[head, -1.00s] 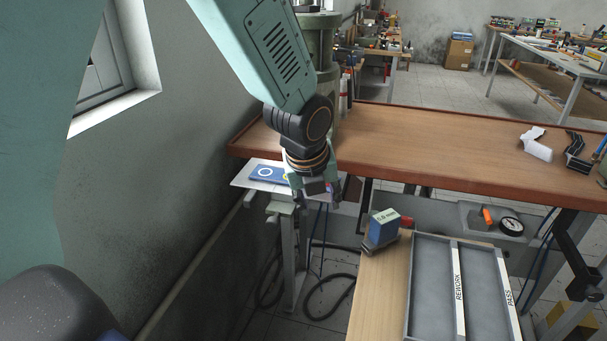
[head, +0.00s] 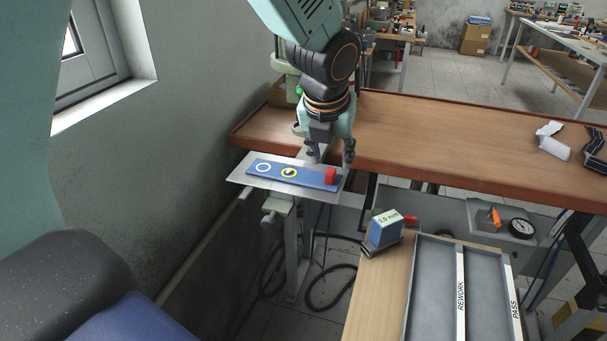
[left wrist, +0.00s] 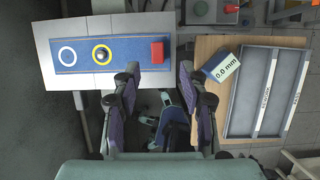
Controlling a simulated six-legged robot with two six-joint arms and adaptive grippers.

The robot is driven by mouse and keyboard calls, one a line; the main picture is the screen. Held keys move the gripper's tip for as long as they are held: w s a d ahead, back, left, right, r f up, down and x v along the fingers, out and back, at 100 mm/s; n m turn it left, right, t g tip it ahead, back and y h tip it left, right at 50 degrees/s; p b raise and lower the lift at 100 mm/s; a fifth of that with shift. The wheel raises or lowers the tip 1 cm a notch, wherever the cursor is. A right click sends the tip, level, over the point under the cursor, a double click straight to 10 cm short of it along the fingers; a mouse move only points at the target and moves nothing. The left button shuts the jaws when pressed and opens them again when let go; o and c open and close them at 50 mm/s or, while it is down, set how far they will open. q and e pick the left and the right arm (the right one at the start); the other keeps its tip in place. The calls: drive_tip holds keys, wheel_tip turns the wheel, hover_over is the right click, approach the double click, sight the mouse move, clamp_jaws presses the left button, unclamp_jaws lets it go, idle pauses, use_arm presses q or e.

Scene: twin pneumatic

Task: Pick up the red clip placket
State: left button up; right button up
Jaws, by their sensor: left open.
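The red clip placket (head: 331,176) is a small red block at the right end of a blue strip (head: 213,172). The strip also bears a white ring and a yellow ring, and lies on a pale plate (head: 240,179). My left gripper (head: 331,157) is open and empty, its fingers pointing down near the red block. In the left wrist view the red block (left wrist: 157,52) lies just beyond the space between the open fingers (left wrist: 159,72). The gripper does not visibly touch it. My right gripper is not in view.
A wooden bench (head: 440,142) runs behind the plate. A blue block marked 0.0 mm (head: 384,230) stands on a lower wooden top at the right, beside a grey tray (head: 412,290) with REWORK and PASS labels. A wall (head: 180,130) bounds the left.

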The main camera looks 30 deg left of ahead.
sight(331, 171)
use_arm(q)
drive_tip(key=shift+w+a+f, duration=0.1)
drive_tip(key=shift+f, duration=0.45)
drive_tip(key=b+x, duration=0.1)
drive_tip(key=x, duration=0.4)
drive_tip(key=shift+w+a+r+b, duration=0.2)
drive_tip(key=shift+w+b, duration=0.1)
drive_tip(key=shift+b, duration=0.1)
drive_tip(key=shift+s+r, duration=0.2)
drive_tip(key=shift+s, duration=0.05)
drive_tip(key=shift+w+f, duration=0.15)
drive_tip(key=shift+w, duration=0.1)
drive_tip(key=c, duration=0.6)
drive_tip(key=shift+s, duration=0.15)
clamp_jaws()
